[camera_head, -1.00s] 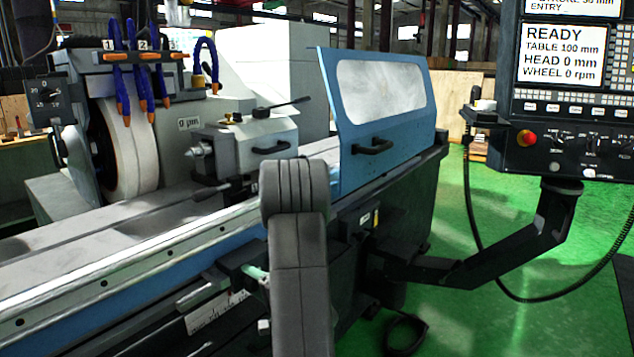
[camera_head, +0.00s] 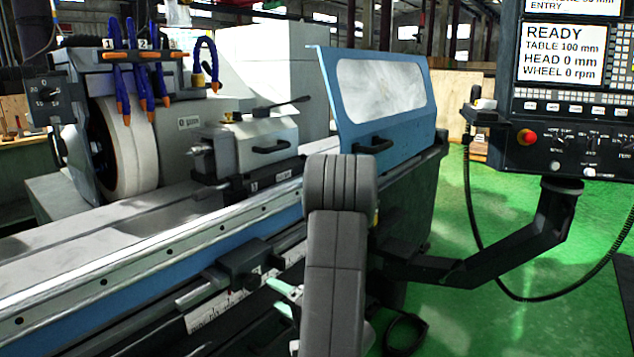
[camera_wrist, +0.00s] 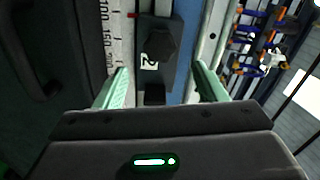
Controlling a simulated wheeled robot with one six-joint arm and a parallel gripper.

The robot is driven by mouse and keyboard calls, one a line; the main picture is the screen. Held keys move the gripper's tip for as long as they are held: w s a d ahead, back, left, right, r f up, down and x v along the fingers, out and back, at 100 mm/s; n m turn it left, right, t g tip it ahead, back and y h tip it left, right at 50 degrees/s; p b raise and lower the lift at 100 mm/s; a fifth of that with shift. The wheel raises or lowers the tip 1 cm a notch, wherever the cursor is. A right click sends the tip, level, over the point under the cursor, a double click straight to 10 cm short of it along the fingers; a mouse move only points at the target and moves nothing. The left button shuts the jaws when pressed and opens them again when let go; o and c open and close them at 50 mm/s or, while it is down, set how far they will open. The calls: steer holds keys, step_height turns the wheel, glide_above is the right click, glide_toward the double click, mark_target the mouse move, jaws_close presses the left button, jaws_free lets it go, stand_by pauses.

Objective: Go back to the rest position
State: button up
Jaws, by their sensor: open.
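My gripper (camera_wrist: 160,86) is open in the wrist view, with one pale green finger at each side and nothing held between them. Beyond the fingers is a dark stop block (camera_wrist: 160,45) labelled 2, beside a numbered scale (camera_wrist: 118,40). In the head view my dark grey arm stands in front of the grinder and hides part of its front. A pale green finger of my gripper (camera_head: 286,289) shows just left of the arm. The block on the front rail (camera_head: 243,260) is to its upper left, apart from it.
The blue guard door (camera_head: 352,155) stands behind my arm. The control panel (camera_head: 560,110) hangs at the right on a black bracket arm (camera_head: 500,262). The grinding wheel (camera_head: 130,150) and orange-tipped hoses are at the left. Green floor (camera_head: 480,325) is open at the lower right.

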mark_target(257, 283)
steer(key=v, duration=0.4)
steer(key=x, duration=1.3)
steer(key=shift+w+a+f+n, duration=0.1)
steer(key=shift+w+a+n, duration=0.1)
steer(key=shift+n, duration=0.1)
steer(key=shift+s+d+n+b, duration=0.1)
steer(key=shift+n+b, duration=0.5)
steer(key=shift+n, duration=0.3)
steer(key=n+b, duration=0.3)
steer(key=n, duration=0.3)
steer(key=n+b, duration=0.2)
steer(key=n, duration=0.2)
steer(key=shift+s, duration=0.1)
steer(key=shift+r+n+b, duration=0.2)
steer(key=shift+n+b, duration=0.55)
steer(key=shift+n, duration=0.85)
